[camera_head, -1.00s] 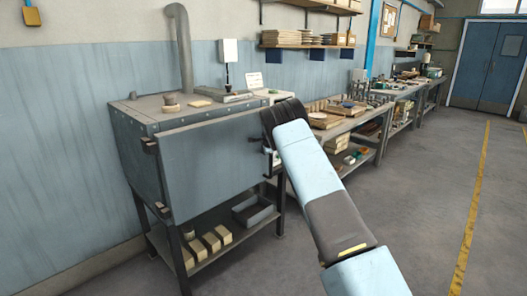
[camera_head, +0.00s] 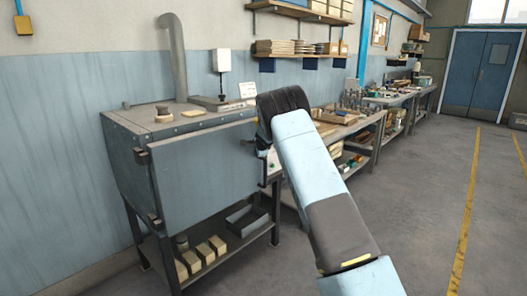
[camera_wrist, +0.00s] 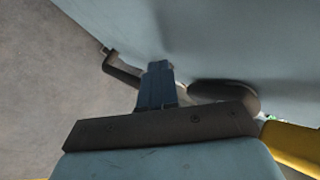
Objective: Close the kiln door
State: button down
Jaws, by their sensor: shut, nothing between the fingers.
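The kiln (camera_head: 125,150) is a grey metal box on a stand at the left in the head view. Its flat grey door (camera_head: 205,165) is hinged on the left and covers the front; I cannot tell whether a narrow gap remains. My gripper (camera_wrist: 158,70) is shut and empty, its dark blue fingers pointing at the door's surface in the wrist view. A dark handle (camera_wrist: 122,70) lies just left of the fingers. In the head view my gripper is at the door's right edge, mostly hidden by my wrist. I cannot tell whether the fingertips touch the door.
Pale blocks (camera_head: 205,252) and an open grey bin (camera_head: 247,219) sit on the shelf under the kiln. Workbenches (camera_head: 340,130) with clutter run along the wall to the right. The floor (camera_head: 420,220) at the right is clear, with yellow lines.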

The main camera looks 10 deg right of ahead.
jog(key=s+d+r+m+t+h, duration=0.1)
jog(key=s+d+r+m, duration=0.2)
jog(key=s+r+m, duration=0.65)
jog(key=s+d+r+m+t+h, duration=0.2)
jog(key=s+d+r+m, duration=0.3)
jog(key=r, duration=0.8)
jog(key=s+d+r+m+h, duration=0.1)
jog(key=s+r+m, duration=0.3)
jog(key=s+m, duration=0.25)
jog(key=s+d+r+m+h, duration=0.1)
jog(key=s+r+m, duration=0.3)
jog(key=s+m, duration=0.3)
jog(key=s+m+g, duration=0.4)
jog(key=s+m, duration=1.1)
jog(key=s, duration=0.9)
jog(key=s+a+f+m+g+y, duration=0.1)
jog(key=s+a+f+m, duration=0.1)
jog(key=s, duration=0.5)
jog(key=s+a+f+m+g+y, duration=0.1)
jog(key=s+a+f+m, duration=0.2)
jog(key=s+m, duration=0.3)
jog(key=s+a+f+m+g+y, duration=0.1)
jog(key=s+a+f+m, duration=0.2)
jog(key=s, duration=0.4)
jog(key=shift+s+a+f+m+y, duration=0.15)
jog(key=shift+s+a+m+y, duration=0.25)
jog(key=shift+m, duration=0.2)
